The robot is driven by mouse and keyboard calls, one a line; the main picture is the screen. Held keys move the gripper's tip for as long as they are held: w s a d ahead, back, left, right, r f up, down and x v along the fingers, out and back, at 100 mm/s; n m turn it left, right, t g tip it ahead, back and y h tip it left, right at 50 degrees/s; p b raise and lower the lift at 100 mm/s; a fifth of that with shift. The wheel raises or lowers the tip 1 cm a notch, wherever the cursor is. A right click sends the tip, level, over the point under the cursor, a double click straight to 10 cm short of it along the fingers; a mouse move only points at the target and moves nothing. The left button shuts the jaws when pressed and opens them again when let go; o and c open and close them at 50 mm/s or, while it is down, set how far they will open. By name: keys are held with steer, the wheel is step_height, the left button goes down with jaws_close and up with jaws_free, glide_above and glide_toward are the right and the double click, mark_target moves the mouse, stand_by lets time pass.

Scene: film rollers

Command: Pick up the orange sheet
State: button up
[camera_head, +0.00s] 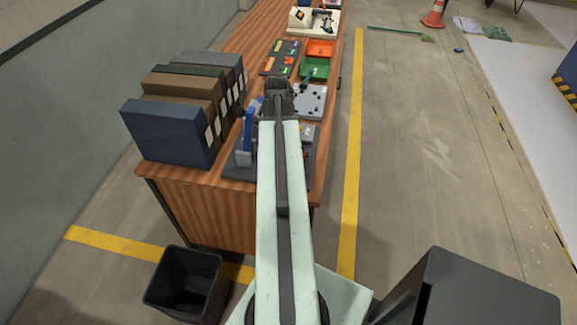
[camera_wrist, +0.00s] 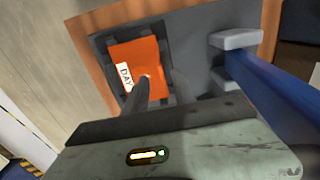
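The orange sheet (camera_wrist: 134,60) lies in a dark, shallow, framed bed (camera_wrist: 100,42) in the wrist view. A white label reading "DAY" is on its left edge. My gripper (camera_wrist: 161,76) has its two grey fingers apart, with a gap between them. The left finger overlaps the sheet's lower right part in the picture, and the right finger is beside its right edge. Whether the fingertips touch the sheet I cannot tell. In the head view my arm hides the gripper, and I cannot make out the sheet there.
A blue lever (camera_wrist: 262,88) with a grey end is close to the gripper's right; it stands left of my arm in the head view (camera_head: 249,132). Several binders (camera_head: 165,135) stand on the wooden bench's left side. A black bin (camera_head: 183,284) is on the floor.

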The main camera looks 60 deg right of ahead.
step_height(320, 180, down, 5)
steer(key=b, duration=0.4)
steer(key=shift+a+f+b, duration=0.1)
steer(key=shift+f+b, duration=0.05)
steer(key=shift+b, duration=0.2)
steer(key=shift+r, duration=0.2)
jaws_close()
stand_by(0.6)
